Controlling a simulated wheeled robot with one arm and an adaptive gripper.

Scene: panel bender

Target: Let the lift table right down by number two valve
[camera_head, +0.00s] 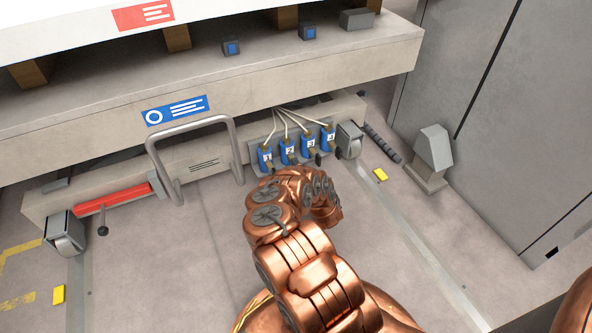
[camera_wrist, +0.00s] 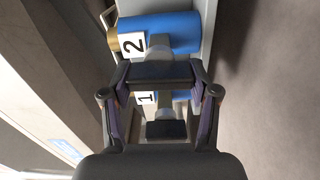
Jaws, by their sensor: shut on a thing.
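The lift table (camera_head: 300,78) spans the top of the head view, a pale thick platform above a lower base frame. Four small blue valves, labelled 1 to 4, sit in a row on a grey bracket under its edge. Number two valve (camera_head: 289,152) is second from the left; in the wrist view its blue body (camera_wrist: 178,32) lies at the top. My gripper (camera_wrist: 158,71) is shut on the dark handle (camera_wrist: 155,74) of number two valve, a finger at each end. Number one valve (camera_wrist: 147,98) shows partly behind the fingers. In the head view my arm hides the gripper.
A grey bent-tube handle (camera_head: 190,124) stands left of the valves. A wheel (camera_head: 349,140) is close on their right, with a grey post (camera_head: 432,150) beyond. A red cylinder (camera_head: 112,200) lies at the left. A tall grey cabinet (camera_head: 530,110) fills the right. The front floor is open.

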